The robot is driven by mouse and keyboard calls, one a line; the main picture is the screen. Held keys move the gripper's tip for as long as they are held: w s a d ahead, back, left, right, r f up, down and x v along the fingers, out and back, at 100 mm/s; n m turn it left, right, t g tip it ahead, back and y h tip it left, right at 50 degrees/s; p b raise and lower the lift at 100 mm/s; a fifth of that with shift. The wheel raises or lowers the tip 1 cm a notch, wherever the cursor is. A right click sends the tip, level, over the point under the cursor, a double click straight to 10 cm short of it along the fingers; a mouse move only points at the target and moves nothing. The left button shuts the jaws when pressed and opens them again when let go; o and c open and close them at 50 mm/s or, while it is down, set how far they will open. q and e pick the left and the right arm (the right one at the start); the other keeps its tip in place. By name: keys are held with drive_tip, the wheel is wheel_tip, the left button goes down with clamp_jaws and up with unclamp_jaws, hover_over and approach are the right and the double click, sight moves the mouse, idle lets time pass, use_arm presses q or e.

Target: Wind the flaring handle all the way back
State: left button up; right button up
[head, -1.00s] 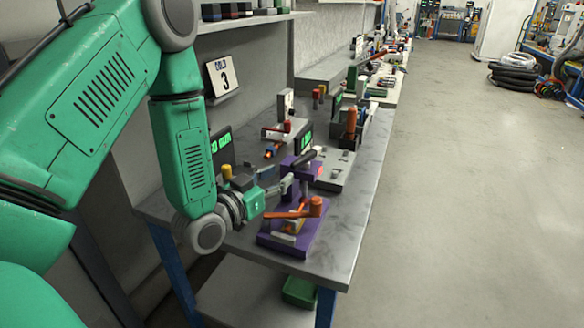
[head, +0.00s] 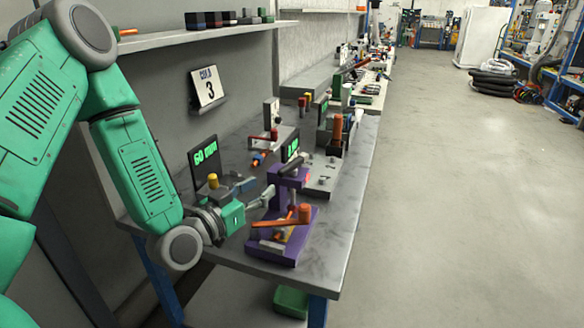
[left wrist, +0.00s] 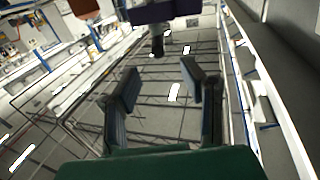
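A purple flaring tool (head: 266,249) stands near the front of the bench. An orange lever (head: 278,222) lies across its lower part, pointing left. A dark handle (head: 293,168) sits at the top of its purple post; I cannot tell for sure which of the two is the flaring handle. My left gripper (head: 266,197) is just left of the post. In the left wrist view its two fingers (left wrist: 159,80) are spread with nothing between them. A purple part of the tool (left wrist: 165,12) and a dark peg (left wrist: 157,42) show beyond the fingertips. My right gripper is out of view.
A dark display with green digits (head: 205,157) and a yellow-topped part (head: 213,181) stand behind my left gripper. A grey fixture with an orange cylinder (head: 337,132) is farther along the bench (head: 335,250). A shelf (head: 190,38) runs above.

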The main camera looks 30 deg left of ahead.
sight(295, 164)
use_arm(q)
drive_tip(key=w, duration=1.3)
drive_tip(key=shift+w+d, duration=0.15)
drive_tip(key=shift+d, duration=0.25)
clamp_jaws()
